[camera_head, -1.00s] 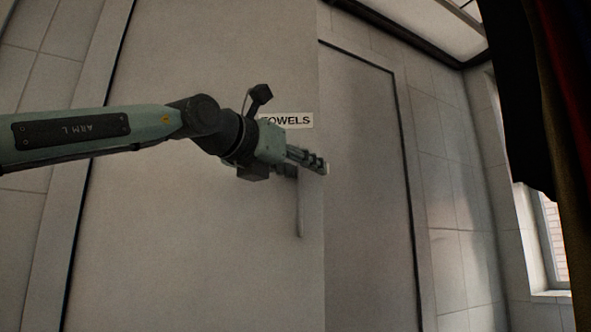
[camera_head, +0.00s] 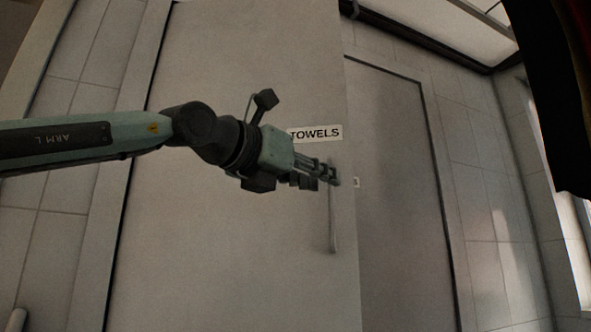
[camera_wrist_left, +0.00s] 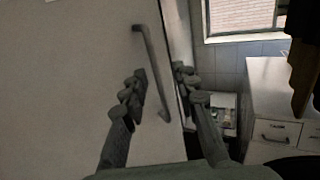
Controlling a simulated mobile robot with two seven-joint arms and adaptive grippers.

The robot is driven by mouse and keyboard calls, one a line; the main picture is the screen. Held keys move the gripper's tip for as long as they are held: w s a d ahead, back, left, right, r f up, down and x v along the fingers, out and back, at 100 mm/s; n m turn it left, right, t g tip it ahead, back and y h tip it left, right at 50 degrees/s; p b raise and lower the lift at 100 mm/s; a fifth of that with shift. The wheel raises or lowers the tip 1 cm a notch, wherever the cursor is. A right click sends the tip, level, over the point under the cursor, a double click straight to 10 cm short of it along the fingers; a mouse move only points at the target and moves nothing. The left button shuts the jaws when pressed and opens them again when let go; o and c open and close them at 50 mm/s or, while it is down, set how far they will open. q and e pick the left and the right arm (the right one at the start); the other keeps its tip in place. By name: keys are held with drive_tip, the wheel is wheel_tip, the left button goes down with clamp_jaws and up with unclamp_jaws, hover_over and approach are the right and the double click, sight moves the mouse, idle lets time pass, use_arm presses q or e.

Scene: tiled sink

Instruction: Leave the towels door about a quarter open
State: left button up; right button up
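The towels door (camera_head: 230,250) is a pale panel with a "TOWELS" label (camera_head: 316,132). It appears to stand ajar, with a grey recess showing beyond its right edge. Its thin vertical bar handle (camera_head: 332,225) is near that edge; it also shows in the left wrist view (camera_wrist_left: 152,65). My left gripper (camera_head: 336,178) is at the handle's upper part. In the left wrist view its fingers (camera_wrist_left: 160,84) are apart, with the handle seen between them; I cannot tell whether they touch it. My right gripper is out of view.
A dark-outlined frame (camera_head: 432,130) and tiled wall (camera_head: 475,160) lie right of the door. Dark cloth (camera_head: 545,110) hangs at far right. The left wrist view shows a drawer cabinet (camera_wrist_left: 278,112) and a window (camera_wrist_left: 242,18) beyond the door edge.

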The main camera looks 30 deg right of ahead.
use_arm(q)
drive_tip(key=v, duration=0.7)
idle(0.4)
